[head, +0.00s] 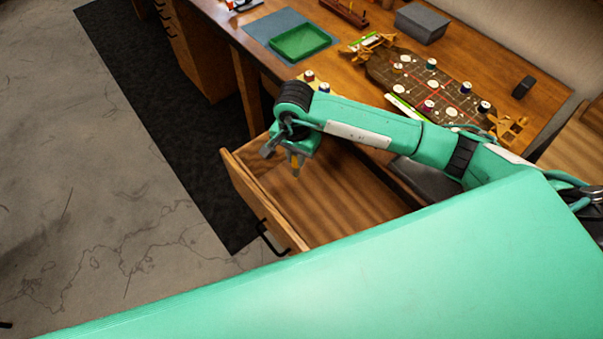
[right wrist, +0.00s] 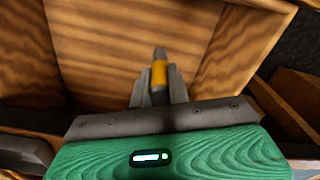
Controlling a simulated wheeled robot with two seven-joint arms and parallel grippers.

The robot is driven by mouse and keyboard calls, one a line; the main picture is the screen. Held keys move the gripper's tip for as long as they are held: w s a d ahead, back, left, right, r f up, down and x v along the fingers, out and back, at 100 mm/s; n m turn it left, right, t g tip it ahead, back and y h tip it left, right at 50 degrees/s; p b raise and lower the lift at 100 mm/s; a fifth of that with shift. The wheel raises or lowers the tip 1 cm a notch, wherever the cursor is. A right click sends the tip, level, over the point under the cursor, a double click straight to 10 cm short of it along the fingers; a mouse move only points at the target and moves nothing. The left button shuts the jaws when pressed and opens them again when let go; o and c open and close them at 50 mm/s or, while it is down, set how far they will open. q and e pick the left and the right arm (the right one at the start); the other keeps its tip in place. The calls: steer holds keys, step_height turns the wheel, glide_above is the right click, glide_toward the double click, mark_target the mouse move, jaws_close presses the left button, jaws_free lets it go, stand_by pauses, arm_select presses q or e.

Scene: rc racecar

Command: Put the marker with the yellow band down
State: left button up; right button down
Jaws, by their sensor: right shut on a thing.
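The marker with the yellow band (right wrist: 159,75) is dark grey with a yellow-orange band and stands out between the fingers in the right wrist view. In the head view a small yellow-orange bit of it (head: 296,168) shows below the fingers. My right gripper (right wrist: 159,92) is shut on the marker. In the head view the right gripper (head: 283,155) hangs over the open wooden drawer (head: 335,205), pointing down. The drawer floor under it looks bare. I cannot tell how far the marker's tip is above the floor. My left gripper is not in view.
The desk (head: 255,28) holds a green tray (head: 300,42) on a blue-grey mat (head: 262,30), a dark board (head: 415,82) with several small round pieces, and a grey box (head: 421,22). The drawer's front wall (head: 262,205) stands close to the gripper.

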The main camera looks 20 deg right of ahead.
step_height(320, 180, down, 14)
steer(key=p, duration=0.2)
steer(key=shift+f, duration=0.1)
steer(key=c, duration=1.8)
jaws_free()
steer(key=o, duration=0.5)
steer(key=shift+c, duration=0.2)
